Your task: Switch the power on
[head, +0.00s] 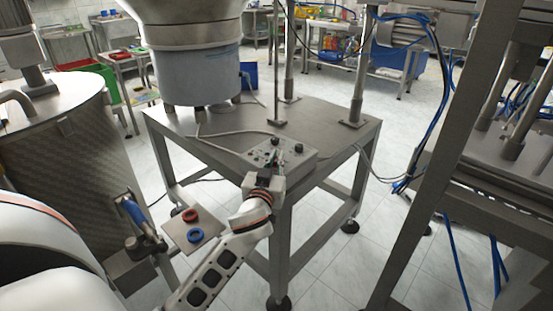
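A grey control box (305,160) with dark knobs and small controls on its top sits near the front corner of the metal table (230,122). My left gripper (279,160) reaches in from the lower left and is at the front part of the box, over its top face. Its fingers are small and dark against the box, so I cannot tell whether they are open or shut, or whether they touch a control. The gripper hides part of the panel, and I cannot make out which control is the power switch. My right gripper is not in view.
A large grey feeder drum (197,75) stands on the table behind the box, with cables running across the top. A small plate (176,236) with red and blue rings is left of my arm. A metal frame (425,215) stands at right. A large vessel (65,150) is at left.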

